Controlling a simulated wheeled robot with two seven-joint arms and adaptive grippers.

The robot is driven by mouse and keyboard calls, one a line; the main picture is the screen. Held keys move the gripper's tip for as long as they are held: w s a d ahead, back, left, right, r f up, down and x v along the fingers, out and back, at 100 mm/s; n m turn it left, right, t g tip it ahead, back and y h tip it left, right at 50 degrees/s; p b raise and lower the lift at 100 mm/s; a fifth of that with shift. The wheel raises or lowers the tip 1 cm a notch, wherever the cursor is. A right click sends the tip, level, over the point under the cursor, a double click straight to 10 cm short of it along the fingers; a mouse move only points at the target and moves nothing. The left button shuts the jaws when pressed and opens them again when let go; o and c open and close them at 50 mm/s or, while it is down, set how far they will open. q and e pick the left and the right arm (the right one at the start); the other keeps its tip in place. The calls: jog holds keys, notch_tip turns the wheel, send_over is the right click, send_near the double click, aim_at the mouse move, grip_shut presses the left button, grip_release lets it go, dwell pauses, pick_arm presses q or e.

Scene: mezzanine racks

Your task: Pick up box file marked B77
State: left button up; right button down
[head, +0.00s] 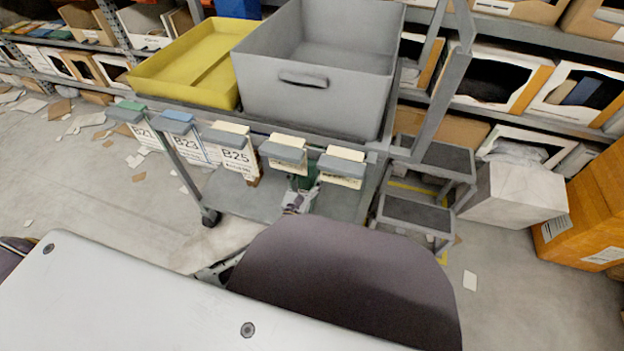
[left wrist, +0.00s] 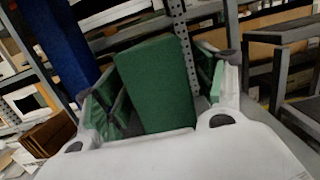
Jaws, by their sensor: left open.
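A green box-shaped thing (left wrist: 155,85) stands between the fingers of my left gripper (left wrist: 160,95) in the left wrist view. No marking shows on the face turned to that camera, so I cannot tell whether it is B77. In the head view my left gripper (head: 301,190) is low in front of the cart, below the hanging cards. A small part of the green thing (head: 306,178) shows there, mostly hidden by the gripper and cards. The left jaws are open, one finger on each side of the green thing; contact is unclear. My right gripper is not in view.
A cart carries a yellow tray (head: 190,65) and a grey bin (head: 320,95). Cards hang along its front, including B23 (head: 194,147) and B25 (head: 236,158). A step stool (head: 415,212) and white box (head: 512,195) stand right. Papers litter the floor at left.

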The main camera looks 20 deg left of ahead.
aim_at(310, 167)
pick_arm(q)
jog(key=shift+w+d+r+b, duration=0.1)
jog(key=shift+w+r+b, duration=0.1)
jog(key=shift+w, duration=0.45)
jog(key=shift+w+r+b, duration=0.1)
jog(key=shift+w+b, duration=0.1)
jog(key=shift+w, duration=0.45)
jog(key=shift+w+d+r+b, duration=0.1)
jog(key=shift+w+b, duration=0.1)
jog(key=shift+w, duration=0.45)
grip_shut()
